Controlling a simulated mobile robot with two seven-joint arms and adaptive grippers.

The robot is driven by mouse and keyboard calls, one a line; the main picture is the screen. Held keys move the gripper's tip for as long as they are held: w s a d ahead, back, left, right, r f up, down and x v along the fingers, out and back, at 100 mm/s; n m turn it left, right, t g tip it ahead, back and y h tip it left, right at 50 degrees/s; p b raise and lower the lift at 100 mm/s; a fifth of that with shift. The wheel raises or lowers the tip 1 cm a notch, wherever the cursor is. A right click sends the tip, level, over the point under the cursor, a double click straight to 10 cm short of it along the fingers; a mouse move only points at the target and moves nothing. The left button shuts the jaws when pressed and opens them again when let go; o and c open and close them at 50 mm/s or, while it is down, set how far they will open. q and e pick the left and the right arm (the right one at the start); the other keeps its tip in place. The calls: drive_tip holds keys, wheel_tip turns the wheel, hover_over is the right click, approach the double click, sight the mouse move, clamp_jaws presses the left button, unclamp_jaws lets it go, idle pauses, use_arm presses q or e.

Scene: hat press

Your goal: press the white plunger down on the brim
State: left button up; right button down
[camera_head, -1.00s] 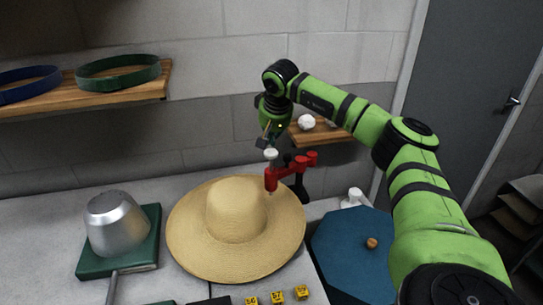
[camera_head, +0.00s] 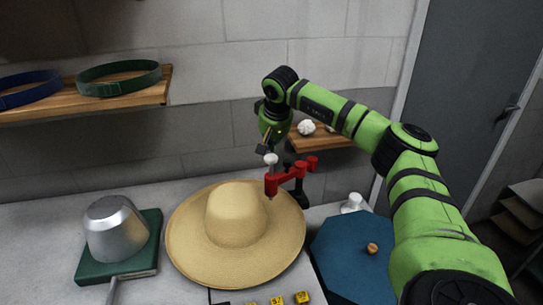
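The white plunger (camera_head: 271,159) stands on top of the red press arm (camera_head: 287,180), which reaches over the back right part of the straw hat's brim (camera_head: 192,250). The hat's crown (camera_head: 236,208) is upright and rounded. My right gripper (camera_head: 264,148) points down just above the plunger, very close to it. I cannot tell whether it touches the plunger. Its fingers are small and dark, so their opening is unclear. The press tip is close over the brim; any contact there is unclear. My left gripper is not in view.
A metal hat form (camera_head: 117,222) on a green base (camera_head: 120,264) stands at the left. A blue octagonal board (camera_head: 340,260) with a wooden knob (camera_head: 373,249) is at the right. Yellow blocks (camera_head: 278,300) lie in front. Hat bands rest on the left shelf (camera_head: 130,98).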

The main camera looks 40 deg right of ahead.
sight(272, 158)
idle(0.4)
drive_tip(key=shift+f+b, duration=1.3)
drive_tip(key=shift+f, duration=1.3)
drive_tip(key=shift+s+f, duration=0.1)
drive_tip(key=shift+s+a+f, duration=0.1)
drive_tip(key=shift+f, duration=0.1)
wheel_tip(272, 158, up, 2)
drive_tip(key=shift+r+p, duration=0.2)
drive_tip(key=shift+p, duration=0.9)
wheel_tip(272, 158, up, 9)
drive_tip(key=p, duration=0.8)
drive_tip(key=shift+w, duration=0.2)
